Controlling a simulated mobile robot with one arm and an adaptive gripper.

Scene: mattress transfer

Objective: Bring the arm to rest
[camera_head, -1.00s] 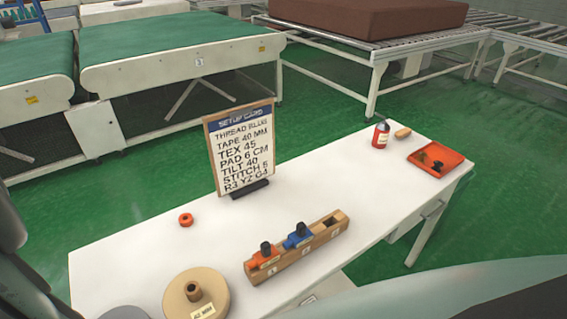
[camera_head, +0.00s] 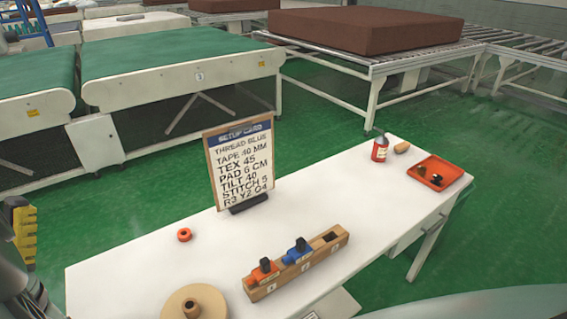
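At the left edge, part of my arm (camera_head: 18,285) shows as dark grey links. A yellow ridged piece (camera_head: 22,232) stands above them and looks like part of my gripper. Only this piece shows, so I cannot see both fingertips or whether they are apart. It appears left of the white table (camera_head: 130,262), and nothing is seen held in it.
Conveyors and a brown mattress (camera_head: 365,30) stand behind.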

